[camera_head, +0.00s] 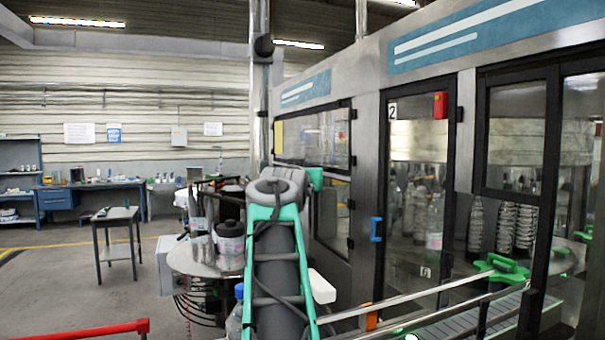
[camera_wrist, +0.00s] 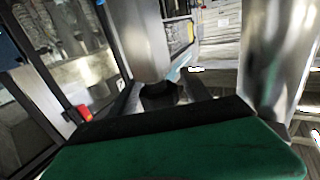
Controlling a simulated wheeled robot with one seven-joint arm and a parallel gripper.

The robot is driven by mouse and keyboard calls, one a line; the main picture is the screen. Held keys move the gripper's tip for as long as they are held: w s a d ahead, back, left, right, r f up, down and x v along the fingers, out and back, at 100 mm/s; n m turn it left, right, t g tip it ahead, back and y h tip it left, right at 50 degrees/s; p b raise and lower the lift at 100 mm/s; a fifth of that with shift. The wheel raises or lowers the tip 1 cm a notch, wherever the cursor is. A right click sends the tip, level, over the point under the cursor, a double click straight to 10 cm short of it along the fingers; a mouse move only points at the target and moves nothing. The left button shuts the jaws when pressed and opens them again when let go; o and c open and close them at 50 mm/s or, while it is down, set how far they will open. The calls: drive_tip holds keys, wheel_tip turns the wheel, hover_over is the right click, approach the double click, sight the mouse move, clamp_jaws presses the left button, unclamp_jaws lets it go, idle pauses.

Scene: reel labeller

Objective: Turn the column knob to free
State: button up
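In the wrist view a steel cylinder (camera_wrist: 141,40) comes down to a dark part (camera_wrist: 160,92); I cannot tell whether this is the knob. A second steel cylinder (camera_wrist: 284,60) stands at the right there. The green and black body of my gripper (camera_wrist: 175,145) fills the bottom of the wrist view.
The labeller's glazed door (camera_head: 415,200) and steel frame stand close on the right. A round machine table (camera_head: 195,262) with reels and bottles is left of my arm. A red rail (camera_head: 95,331) lies at lower left. A small table (camera_head: 116,214) stands on open floor.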

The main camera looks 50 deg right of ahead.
clamp_jaws()
idle(0.4)
drive_tip(key=shift+n+t+y+b, duration=0.35)
drive_tip(key=shift+n+t+y, duration=0.05)
drive_tip(key=shift+t, duration=0.1)
drive_tip(key=n+t+y, duration=0.1)
drive_tip(key=t+y, duration=0.1)
drive_tip(key=n+t+y+p, duration=0.1)
drive_tip(key=n+y, duration=0.1)
drive_tip(key=w+a+n+t+y+p, duration=0.1)
drive_tip(key=n+t, duration=0.1)
drive_tip(key=shift+r+t+y, duration=0.1)
drive_tip(key=shift+t+y, duration=0.2)
drive_tip(key=shift+y, duration=0.1)
drive_tip(key=shift+a, duration=0.1)
drive_tip(key=shift+o, duration=0.5)
unclamp_jaws()
